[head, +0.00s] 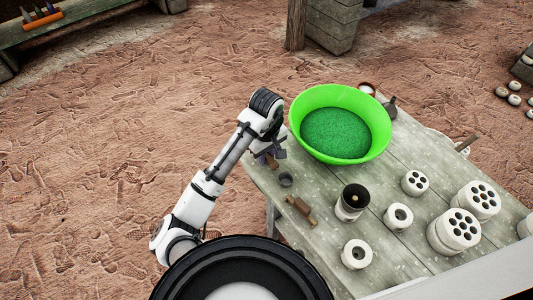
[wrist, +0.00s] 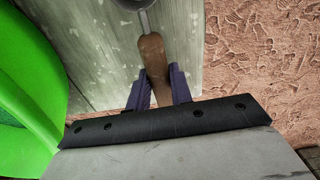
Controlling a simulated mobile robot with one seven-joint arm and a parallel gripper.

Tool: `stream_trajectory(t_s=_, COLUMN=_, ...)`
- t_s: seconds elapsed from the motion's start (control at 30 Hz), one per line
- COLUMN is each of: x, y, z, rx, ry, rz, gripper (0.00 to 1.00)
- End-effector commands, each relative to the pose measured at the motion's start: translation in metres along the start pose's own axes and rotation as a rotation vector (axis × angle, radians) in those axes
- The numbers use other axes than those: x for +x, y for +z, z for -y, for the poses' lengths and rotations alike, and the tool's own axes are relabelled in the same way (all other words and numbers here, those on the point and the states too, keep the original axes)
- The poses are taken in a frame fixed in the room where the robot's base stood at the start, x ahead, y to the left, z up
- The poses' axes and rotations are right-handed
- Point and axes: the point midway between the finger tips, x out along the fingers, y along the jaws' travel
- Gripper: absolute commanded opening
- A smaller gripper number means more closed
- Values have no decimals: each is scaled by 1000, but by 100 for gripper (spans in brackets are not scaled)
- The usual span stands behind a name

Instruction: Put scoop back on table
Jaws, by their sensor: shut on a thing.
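The scoop has a brown wooden handle (wrist: 152,52) and a grey metal bowl (wrist: 133,4), partly cut off at the top of the wrist view. My gripper (wrist: 158,88) is shut on the handle, with a purple finger on each side. In the head view my gripper (head: 269,157) is at the left edge of the grey plank table (head: 396,160), beside the green basin. The scoop's bowl (head: 286,180) shows just below it, over the table's edge area. I cannot tell whether the scoop touches the table top.
The bright green basin (head: 298,118) holds green granular material, close to the right of my gripper. Bare floor lies left.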

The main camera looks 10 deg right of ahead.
Motion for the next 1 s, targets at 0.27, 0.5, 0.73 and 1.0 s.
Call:
stream_trajectory(t_s=0.27, x=3, y=0, z=0, rx=0, ry=0, rz=1, gripper=3)
stream_trajectory(t_s=0.5, x=4, y=0, z=0, rx=0, ry=0, rz=0, gripper=47)
stream_trajectory(t_s=0.73, x=4, y=0, z=0, rx=0, ry=0, rz=0, gripper=53)
stream_trajectory(t_s=1.0, x=4, y=0, z=0, rx=0, ry=0, rz=0, gripper=72)
